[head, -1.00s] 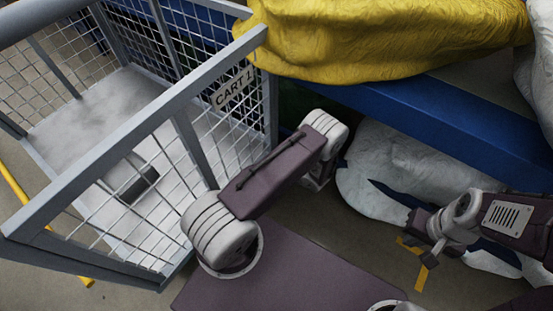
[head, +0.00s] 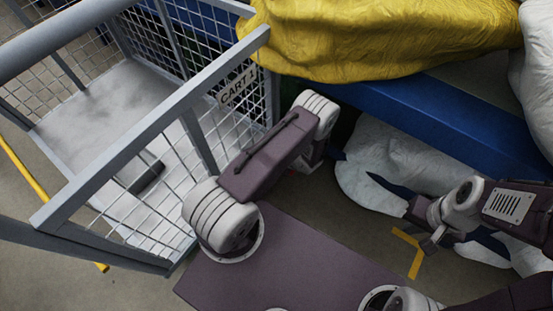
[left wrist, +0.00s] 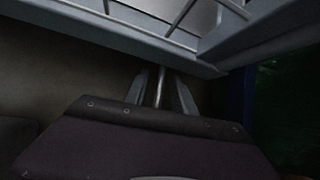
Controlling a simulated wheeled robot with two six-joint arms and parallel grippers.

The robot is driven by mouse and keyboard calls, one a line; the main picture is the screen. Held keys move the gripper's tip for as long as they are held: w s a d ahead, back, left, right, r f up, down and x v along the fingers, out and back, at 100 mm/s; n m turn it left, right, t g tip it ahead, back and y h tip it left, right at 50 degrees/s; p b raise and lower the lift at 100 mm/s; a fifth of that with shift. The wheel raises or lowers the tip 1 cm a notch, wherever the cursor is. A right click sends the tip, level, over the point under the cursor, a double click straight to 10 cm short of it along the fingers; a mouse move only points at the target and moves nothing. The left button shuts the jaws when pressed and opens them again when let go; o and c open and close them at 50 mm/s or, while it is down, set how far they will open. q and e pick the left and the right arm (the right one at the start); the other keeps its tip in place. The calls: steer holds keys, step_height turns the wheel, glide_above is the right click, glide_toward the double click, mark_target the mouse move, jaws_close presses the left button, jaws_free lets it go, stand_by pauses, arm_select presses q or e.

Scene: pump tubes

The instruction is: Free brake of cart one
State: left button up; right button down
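Cart one is a grey mesh cage cart (head: 150,115) at the left of the head view, with a "CART 1" sign (head: 237,88) on its far side. My left arm reaches along the cart's right side, and its gripper is hidden in the head view. In the left wrist view my left gripper (left wrist: 160,97) has its two fingers apart, under the cart's grey frame (left wrist: 120,35). A thin metal rod (left wrist: 160,86) shows between the fingers; I cannot tell whether they touch it. My right gripper (head: 411,210) hangs at the right, away from the cart; its fingers are unclear.
A blue beam (head: 440,115) with a yellow cover (head: 380,38) runs behind my arms. White sacks (head: 380,160) lie below it. Yellow floor tape (head: 414,262) marks the floor at the right; a yellow strip (head: 30,180) runs left of the cart.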

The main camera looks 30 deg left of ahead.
arm_select(q)
steer(key=shift+d+r+p, duration=0.15)
steer(key=shift+r+p, duration=0.2)
steer(key=p+v, duration=0.5)
steer(key=v, duration=0.3)
steer(key=shift+s+d, duration=0.15)
steer(key=shift+d, duration=0.05)
